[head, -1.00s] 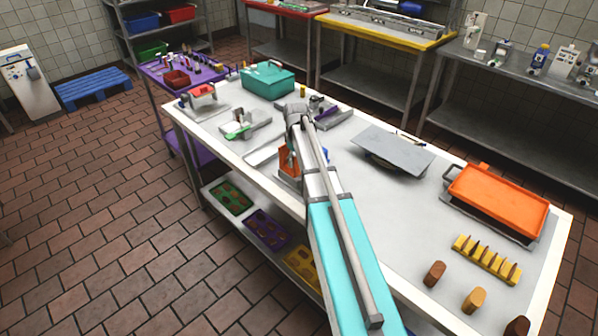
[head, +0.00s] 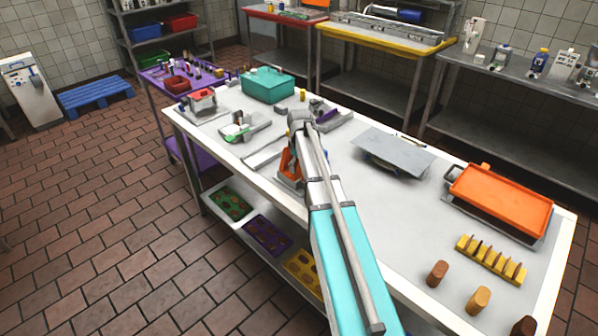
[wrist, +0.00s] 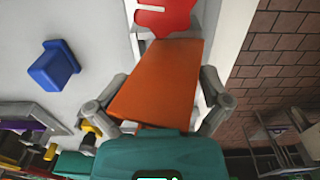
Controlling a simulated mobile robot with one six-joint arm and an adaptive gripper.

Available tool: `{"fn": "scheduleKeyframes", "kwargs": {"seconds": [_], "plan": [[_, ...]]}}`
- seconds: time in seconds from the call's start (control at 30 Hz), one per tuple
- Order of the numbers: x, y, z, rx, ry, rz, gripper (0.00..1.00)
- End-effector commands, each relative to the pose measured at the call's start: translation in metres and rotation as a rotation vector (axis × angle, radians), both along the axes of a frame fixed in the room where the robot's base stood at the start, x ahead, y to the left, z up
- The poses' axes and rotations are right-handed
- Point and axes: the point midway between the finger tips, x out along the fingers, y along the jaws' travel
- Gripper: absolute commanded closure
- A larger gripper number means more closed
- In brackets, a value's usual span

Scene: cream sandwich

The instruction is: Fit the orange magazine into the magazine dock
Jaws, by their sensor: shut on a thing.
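The orange magazine (wrist: 160,85) is a flat-sided block in the middle of the wrist view. My gripper (wrist: 155,100) is shut on it, with one grey finger along each side. In the head view the orange magazine (head: 287,162) shows partly beside my arm, low over the near long edge of the table; my gripper is mostly hidden there.
A blue block (wrist: 53,67) lies left of the magazine in the wrist view. On the white table (head: 330,148) are a grey tilted plate (head: 393,152), an orange tray (head: 502,200), a yellow rack (head: 490,260) and a teal box (head: 267,86). Bare tabletop lies right of my arm.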

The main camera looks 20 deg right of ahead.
Motion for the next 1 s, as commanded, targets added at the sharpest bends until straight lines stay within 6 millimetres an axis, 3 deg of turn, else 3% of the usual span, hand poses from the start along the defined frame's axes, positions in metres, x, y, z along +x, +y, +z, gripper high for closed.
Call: {"fn": "scheduleKeyframes", "kwargs": {"seconds": [0.03, 0.27, 0.3, 0.67, 1.0], "plan": [[-0.011, 0.010, -0.009, 0.018, 0.017, 0.007, 0.61], [-0.014, 0.012, -0.011, 0.018, 0.017, 0.008, 0.60], [-0.014, 0.012, -0.011, 0.018, 0.017, 0.008, 0.01], [-0.018, 0.013, -0.010, 0.019, 0.017, 0.007, 0.00], [-0.017, 0.013, 0.007, 0.018, 0.017, 0.004, 0.00]]}}
